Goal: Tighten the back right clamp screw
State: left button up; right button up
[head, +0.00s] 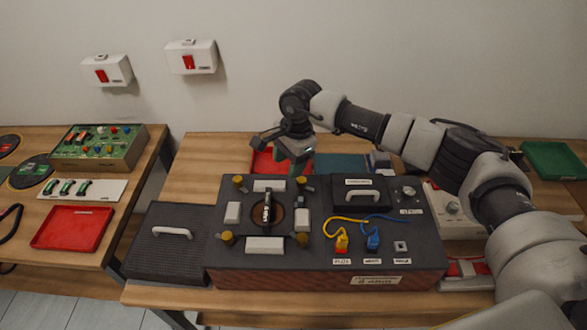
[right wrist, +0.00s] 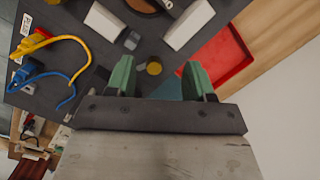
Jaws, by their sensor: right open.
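The back right clamp screw is a round brass knob (head: 300,181) on the dark top of the hi-fi unit (head: 220,262). In the right wrist view the knob (right wrist: 154,67) appears in the gap between two green fingertips. My right gripper (head: 298,167) is open above the back right corner of the clamp area, fingers pointing down. In the wrist view the open gripper (right wrist: 158,75) is empty; I cannot tell its exact height above the knob. Other brass knobs stand at the back left (head: 239,181), front left (head: 226,238) and front right (head: 301,240). My left gripper is out of view.
White blocks (head: 264,244) surround the round centre mount (head: 268,212). A yellow cable (head: 342,236) and a blue cable (head: 373,236) rise to the right. A red tray (head: 264,162) lies behind the unit. A black handled lid (head: 166,244) is at the left.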

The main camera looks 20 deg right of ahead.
aim_at(301, 180)
jog(key=w+d+r+h, duration=0.1)
jog(key=w+d+h, duration=0.1)
jog(key=d, duration=0.2)
jog(key=f+p, duration=0.1)
jog(key=f, duration=0.2)
jog(key=f+p, duration=0.1)
jog(key=f, duration=0.2)
jog(key=f+p, duration=0.1)
jog(key=f, duration=0.3)
jog(key=shift+s+a, duration=0.15)
jog(key=shift+s, duration=0.15)
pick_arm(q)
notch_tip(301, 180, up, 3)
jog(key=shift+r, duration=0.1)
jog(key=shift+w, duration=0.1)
pick_arm(e)
jog(key=shift+c, duration=0.3)
jog(key=c, duration=0.9)
jog(key=shift+o, duration=0.2)
